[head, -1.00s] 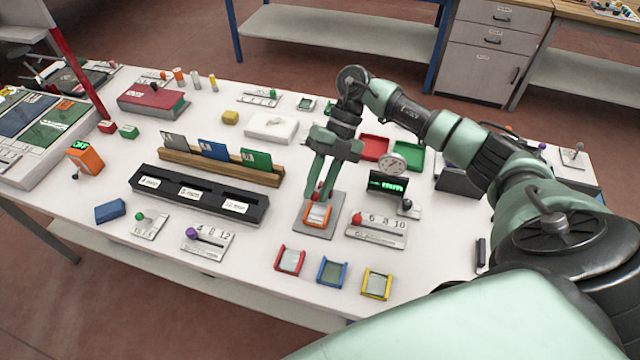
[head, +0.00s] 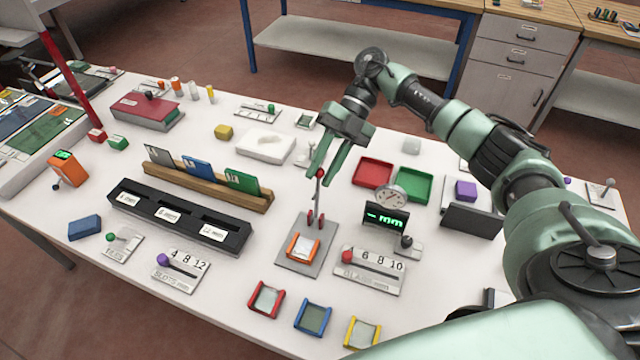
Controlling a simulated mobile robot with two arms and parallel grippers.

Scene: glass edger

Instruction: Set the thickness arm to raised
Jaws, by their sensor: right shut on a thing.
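The thickness arm (head: 318,192) is a thin lever with a red knob on top and a red pivot at its foot. It stands up steeply from a grey plate (head: 291,259), behind an orange-framed glass piece (head: 303,247) on that plate. My right gripper (head: 320,173) is shut on the thickness arm at its red knob, well above the plate. A black readout (head: 386,218) right of the plate shows a dash and "mm" in green, with a round dial gauge (head: 391,198) behind it. My left gripper is not in view.
A glass selector (head: 373,271) with a red knob lies right of the plate. Red, blue and yellow framed pieces (head: 313,317) lie in front. A black slotted rack (head: 180,216) stands left, with red and green trays (head: 411,185) behind right. Bare table lies between rack and plate.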

